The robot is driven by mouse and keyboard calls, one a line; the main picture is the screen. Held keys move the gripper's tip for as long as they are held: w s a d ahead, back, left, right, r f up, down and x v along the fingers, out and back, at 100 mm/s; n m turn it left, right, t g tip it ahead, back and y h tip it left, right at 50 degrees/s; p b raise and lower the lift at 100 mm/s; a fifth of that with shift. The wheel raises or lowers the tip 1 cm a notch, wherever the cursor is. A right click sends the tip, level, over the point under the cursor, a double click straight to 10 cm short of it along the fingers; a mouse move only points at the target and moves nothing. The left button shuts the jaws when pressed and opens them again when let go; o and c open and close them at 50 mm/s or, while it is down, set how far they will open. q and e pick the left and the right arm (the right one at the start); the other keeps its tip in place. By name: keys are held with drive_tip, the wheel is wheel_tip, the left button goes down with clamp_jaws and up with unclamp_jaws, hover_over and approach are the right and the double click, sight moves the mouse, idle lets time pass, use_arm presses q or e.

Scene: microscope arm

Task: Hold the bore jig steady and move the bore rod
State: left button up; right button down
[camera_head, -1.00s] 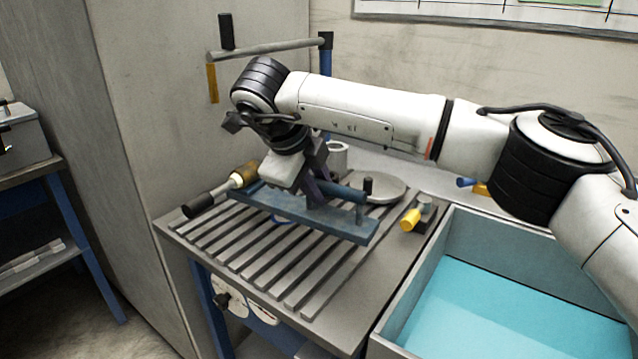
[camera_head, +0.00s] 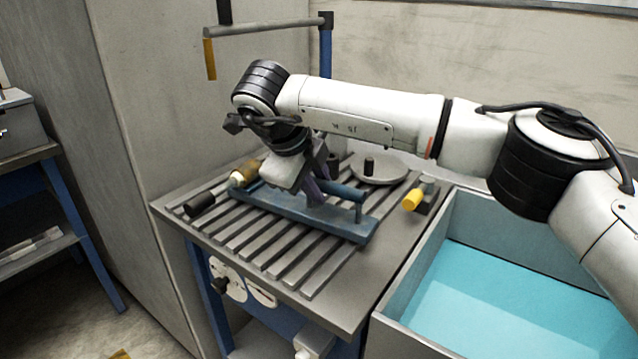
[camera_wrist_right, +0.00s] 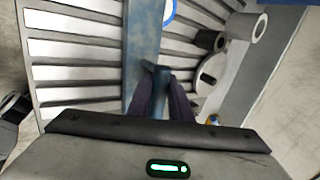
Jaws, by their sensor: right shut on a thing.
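The bore jig (camera_head: 340,222) is a long blue bar with a raised blue round grip above it, over the slotted table. It also shows in the right wrist view (camera_wrist_right: 145,45). My right gripper (camera_head: 317,192) is shut on the blue round grip; in the right wrist view its dark fingers (camera_wrist_right: 162,100) close on either side of it. A rod-like piece with a black end (camera_head: 200,205) and a brown-and-cream end (camera_head: 243,174) lies at the table's left; I cannot tell whether it is the bore rod. My left gripper is out of view.
A round grey disc (camera_head: 395,171) with a black peg and a yellow-ended block (camera_head: 413,199) stand right of the jig. A turquoise-floored bin (camera_head: 500,300) adjoins the table's right. A post with a crossbar (camera_head: 270,27) rises behind. The table's front slots (camera_head: 300,270) are clear.

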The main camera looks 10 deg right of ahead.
use_arm(q)
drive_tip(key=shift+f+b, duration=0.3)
drive_tip(key=shift+b, duration=0.1)
idle(0.7)
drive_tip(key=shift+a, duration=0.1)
idle(0.4)
idle(0.3)
